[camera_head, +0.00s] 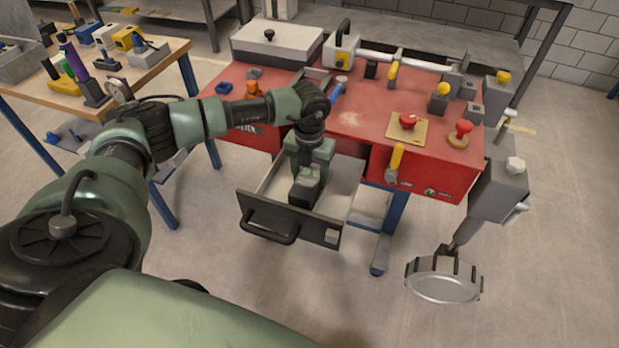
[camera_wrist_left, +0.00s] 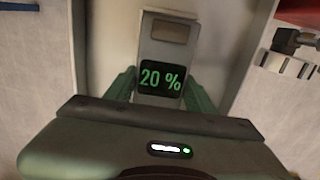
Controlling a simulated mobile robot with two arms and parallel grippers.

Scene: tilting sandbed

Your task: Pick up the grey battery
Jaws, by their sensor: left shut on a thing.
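The grey battery (camera_wrist_left: 172,50) shows in the left wrist view, with a dark display reading "20 %" in green. It lies between the two green fingers of my left gripper (camera_wrist_left: 160,92), which is shut on it. In the head view my left gripper (camera_head: 306,190) points down into the open drawer (camera_head: 338,200) of the red workbench. The arm and gripper hide part of the drawer's inside there. I cannot tell whether the battery touches the drawer floor. My right gripper is in neither view.
The drawer's dark front (camera_head: 285,222) and side walls surround the gripper closely. The red bench top (camera_head: 360,110) stands behind, with a red button (camera_head: 407,120) and yellow-handled parts. A wooden table (camera_head: 130,78) with tools stands at left. A metal ring-shaped part (camera_head: 443,288) sticks out at lower right.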

